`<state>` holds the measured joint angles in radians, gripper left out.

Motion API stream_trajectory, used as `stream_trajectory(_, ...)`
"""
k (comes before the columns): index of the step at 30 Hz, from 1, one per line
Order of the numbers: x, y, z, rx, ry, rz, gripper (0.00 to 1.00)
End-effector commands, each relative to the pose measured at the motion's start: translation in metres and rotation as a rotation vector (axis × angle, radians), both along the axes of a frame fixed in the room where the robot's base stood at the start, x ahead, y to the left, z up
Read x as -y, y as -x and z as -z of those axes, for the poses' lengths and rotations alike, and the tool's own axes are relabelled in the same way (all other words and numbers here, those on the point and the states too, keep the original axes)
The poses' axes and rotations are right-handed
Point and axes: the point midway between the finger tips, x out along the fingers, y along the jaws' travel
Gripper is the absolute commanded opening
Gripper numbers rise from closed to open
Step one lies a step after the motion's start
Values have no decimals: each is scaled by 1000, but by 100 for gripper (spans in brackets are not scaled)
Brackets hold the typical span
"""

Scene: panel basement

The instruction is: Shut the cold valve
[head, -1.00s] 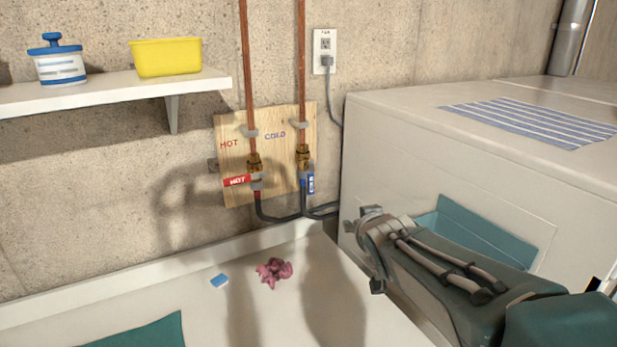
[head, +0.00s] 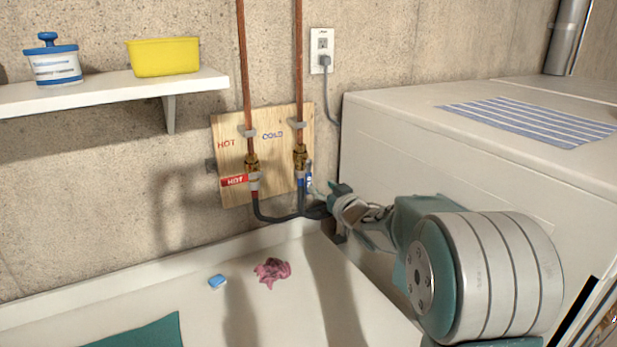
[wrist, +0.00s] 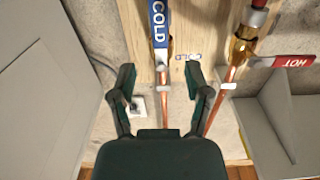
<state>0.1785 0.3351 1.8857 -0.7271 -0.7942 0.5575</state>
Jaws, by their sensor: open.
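The cold valve is a brass fitting (head: 300,158) on the right copper pipe, in front of a wooden board marked COLD. Its blue lever (head: 309,172) points down, roughly in line with the pipe. In the wrist view the blue lever (wrist: 158,24) shows its COLD lettering. My gripper (head: 332,210) is just right of and below the lever in the head view, beside the white appliance. In the wrist view my gripper (wrist: 160,78) is open and empty, with the lever beyond and between its fingertips. Contact with the lever is not visible.
The hot valve's red lever (head: 234,181) sits crosswise to the left pipe. Dark hoses (head: 278,217) curve below the valves. The white appliance (head: 400,150) stands close on the right. A shelf (head: 100,93) is at upper left.

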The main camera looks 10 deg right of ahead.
Motion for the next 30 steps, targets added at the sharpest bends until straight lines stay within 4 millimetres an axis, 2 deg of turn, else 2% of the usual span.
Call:
stream_trajectory(6,-14,-39,0,0,-1,-1,63)
stream_trajectory(12,-21,-63,0,0,0,1,63)
stream_trajectory(23,-23,-70,-1,0,0,2,63)
stream_trajectory(24,-23,-70,-1,0,0,2,58)
stream_trajectory(26,-23,-70,-1,0,0,2,32)
stream_trajectory(27,-23,-69,-1,0,0,2,14)
stream_trajectory(28,-23,-69,-1,0,0,2,0)
stream_trajectory(30,-23,-70,-1,0,0,2,0)
